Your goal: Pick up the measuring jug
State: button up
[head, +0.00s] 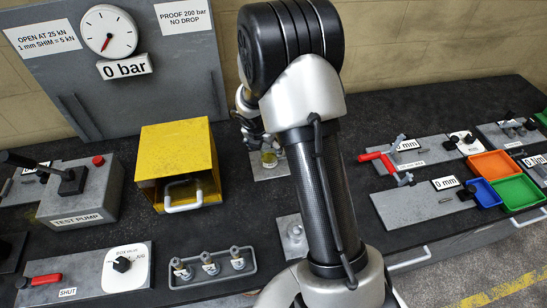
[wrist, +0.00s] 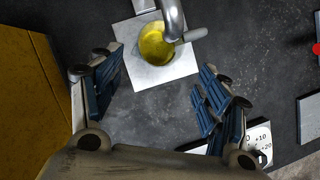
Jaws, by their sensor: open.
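The measuring jug (wrist: 155,50) shows in the wrist view as a round vessel with yellow liquid, on a pale square plate (wrist: 178,72). A curved metal pipe (wrist: 172,16) hangs over its upper right part and hides some of it. In the head view my gripper is mostly hidden behind my arm.
A yellow box (head: 180,155) with a grey handle stands left of the jug, and its side (wrist: 35,80) is close to my left finger. A tray of small fittings (head: 212,267) lies in front. A grey gauge panel (head: 130,70) stands behind.

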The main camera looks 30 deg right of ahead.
aim_at(268, 153)
jog(key=b+x, duration=0.2)
jog(key=x, duration=0.7)
jog(key=shift+w+a+f+b, duration=0.1)
jog(key=shift+a+b, duration=0.05)
jog(key=shift+b, duration=0.25)
jog(key=c, duration=1.3)
jog(key=shift+r, duration=0.25)
jog(key=shift+c, duration=0.2)
jog(key=s+a+r+b, duration=0.3)
jog(key=s+a, duration=0.9)
jog(key=shift+s+a, duration=0.25)
jog(key=shift+a, duration=0.15)
jog(key=shift+r, duration=0.1)
